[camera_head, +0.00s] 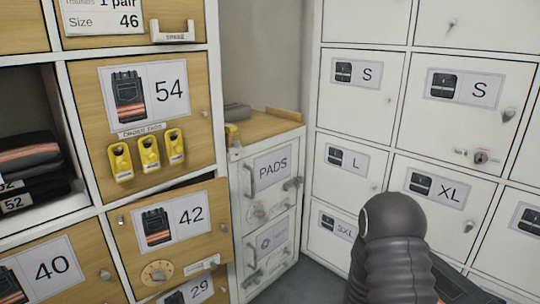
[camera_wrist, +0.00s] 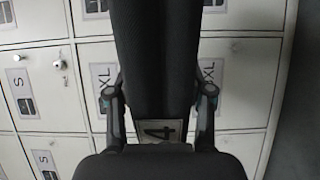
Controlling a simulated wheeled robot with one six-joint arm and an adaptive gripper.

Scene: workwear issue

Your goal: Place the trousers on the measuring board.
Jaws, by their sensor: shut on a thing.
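My gripper (camera_wrist: 159,98) shows in the wrist view, with one finger on each side of a dark folded garment, apparently the trousers (camera_wrist: 155,50). It is shut on them. They run from the top edge of the wrist view down between the fingers, and a pale label with a partly visible dark figure, perhaps a 4, shows low on them. In the head view my arm fills the lower right, and the gripper cannot be made out. I can make out no measuring board in either view.
White lockers marked S, L and XL (camera_head: 433,190) stand close behind my arm. Wooden-fronted lockers 54 (camera_head: 190,100) and 42 (camera_head: 207,232) are at left. Folded trousers (camera_head: 30,158) lie in an open compartment. A low PADS cabinet (camera_head: 243,200) stands in the corner.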

